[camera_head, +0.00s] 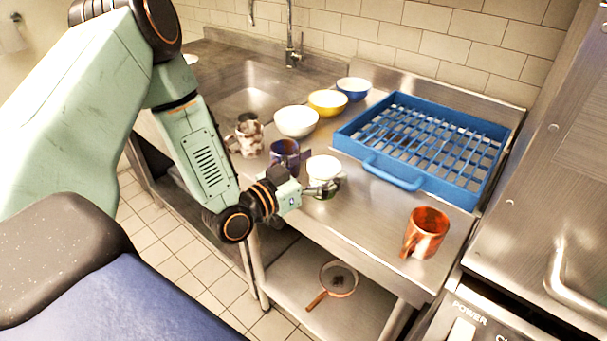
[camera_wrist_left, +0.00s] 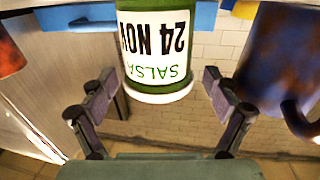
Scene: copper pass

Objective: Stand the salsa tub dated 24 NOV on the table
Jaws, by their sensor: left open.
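The salsa tub (camera_head: 323,168) is green with a white lid and stands upright on the steel table (camera_head: 375,225), near its front edge. In the left wrist view the tub (camera_wrist_left: 157,45) appears upside down, and its white label reads SALSA and 24 NOV. My left gripper (camera_head: 318,189) is at the tub's near side. In the left wrist view its open fingers (camera_wrist_left: 160,84) point toward the tub's two sides, close to the lid. I cannot tell whether they touch it. My right gripper is not in view.
A dark blue mug (camera_head: 284,152) stands close left of the tub, a copper mug (camera_head: 426,232) to the right. A blue rack (camera_head: 396,180), several bowls including a white one (camera_head: 296,121), and a brown-and-white mug (camera_head: 249,136) are on the counter. A pan (camera_head: 339,279) lies on the lower shelf.

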